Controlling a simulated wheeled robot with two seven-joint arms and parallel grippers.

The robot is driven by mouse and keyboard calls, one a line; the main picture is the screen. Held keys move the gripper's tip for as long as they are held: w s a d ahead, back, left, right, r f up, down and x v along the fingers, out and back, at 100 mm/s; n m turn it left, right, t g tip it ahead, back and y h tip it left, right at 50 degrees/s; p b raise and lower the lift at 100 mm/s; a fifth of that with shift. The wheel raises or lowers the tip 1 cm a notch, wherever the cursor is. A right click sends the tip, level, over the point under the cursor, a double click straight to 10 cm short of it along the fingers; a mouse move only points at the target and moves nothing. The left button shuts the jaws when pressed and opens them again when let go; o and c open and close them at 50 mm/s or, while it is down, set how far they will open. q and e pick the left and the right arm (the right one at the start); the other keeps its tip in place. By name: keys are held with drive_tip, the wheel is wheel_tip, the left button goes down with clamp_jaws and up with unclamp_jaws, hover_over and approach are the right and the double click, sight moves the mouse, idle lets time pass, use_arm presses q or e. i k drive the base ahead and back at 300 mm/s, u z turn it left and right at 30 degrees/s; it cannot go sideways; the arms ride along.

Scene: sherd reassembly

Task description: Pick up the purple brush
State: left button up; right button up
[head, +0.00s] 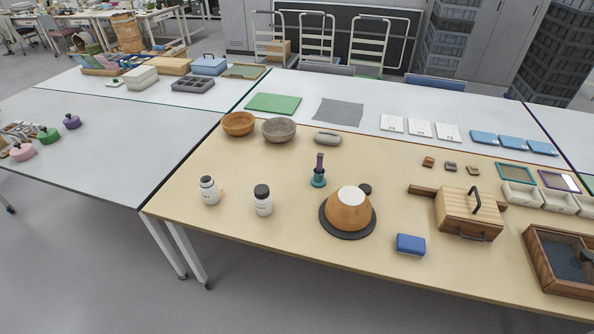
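A purple upright piece (320,161), which looks like the brush handle, stands in a small teal holder (318,179) in the middle of the wooden-topped table. Its lower end is hidden inside the holder, so I cannot see any bristles. Neither of my grippers shows in the head view, and nothing touches the purple piece.
An upturned orange-brown bowl (348,212) on a dark disc stands just in front of the holder. A grey oval dish (327,138) lies behind it. White bottles (263,201) stand front left, a blue block (410,244) and wooden box (469,213) to the right.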

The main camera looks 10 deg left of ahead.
sight(321, 156)
drive_tip(key=k, duration=0.65)
drive_tip(key=u, duration=0.2)
drive_tip(key=i, duration=0.65)
drive_tip(key=z, duration=0.6)
drive_tip(key=i, duration=0.5)
drive_tip(key=z, duration=0.55)
